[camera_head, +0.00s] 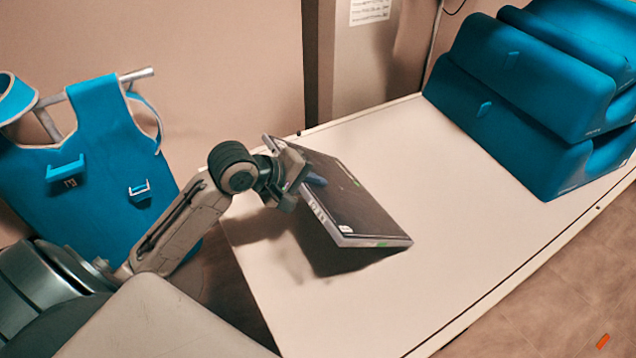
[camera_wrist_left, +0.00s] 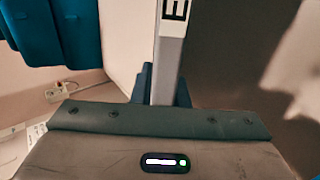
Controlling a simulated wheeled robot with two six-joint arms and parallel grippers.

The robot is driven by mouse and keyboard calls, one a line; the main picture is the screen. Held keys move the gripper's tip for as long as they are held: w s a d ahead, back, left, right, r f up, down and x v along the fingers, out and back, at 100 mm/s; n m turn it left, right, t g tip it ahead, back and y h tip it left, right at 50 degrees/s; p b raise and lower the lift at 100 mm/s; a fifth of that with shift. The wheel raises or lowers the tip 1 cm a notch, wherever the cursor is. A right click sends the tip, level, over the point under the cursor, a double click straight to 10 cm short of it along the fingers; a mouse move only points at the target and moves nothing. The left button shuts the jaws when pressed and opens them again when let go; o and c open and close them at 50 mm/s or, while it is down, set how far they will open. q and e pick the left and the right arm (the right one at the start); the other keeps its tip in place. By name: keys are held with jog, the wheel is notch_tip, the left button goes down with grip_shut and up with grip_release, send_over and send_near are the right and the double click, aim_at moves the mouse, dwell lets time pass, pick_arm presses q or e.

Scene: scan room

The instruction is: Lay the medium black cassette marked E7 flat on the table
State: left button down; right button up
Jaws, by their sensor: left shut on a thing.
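The black cassette (camera_head: 355,203) with a grey frame is in the head view, over the near part of the white table (camera_head: 460,226). My left gripper (camera_head: 304,180) is shut on its left edge. The cassette is tilted, its shadow falls on the table below, and I cannot tell whether its lower edge touches. In the left wrist view the cassette's pale edge (camera_wrist_left: 168,70) stands between the fingers, with a black label showing an "E" at the top. The rest of the marking is out of view. My right gripper is not in view.
Blue padded cushions (camera_head: 535,95) are stacked at the table's far end. A blue apron (camera_head: 95,150) hangs on a rail at the left. The middle of the table is clear. A small orange thing (camera_head: 603,341) lies on the floor at the lower right.

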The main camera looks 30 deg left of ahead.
pick_arm(q)
jog(key=f+b, duration=0.1)
jog(key=s+a+f+t+b, duration=0.1)
jog(key=f, duration=0.1)
jog(key=s+f+t+h+b, duration=0.1)
jog(key=f+b, duration=0.1)
jog(key=shift+s+a, duration=0.15)
dwell(0.3)
jog(key=c, duration=1)
grip_release()
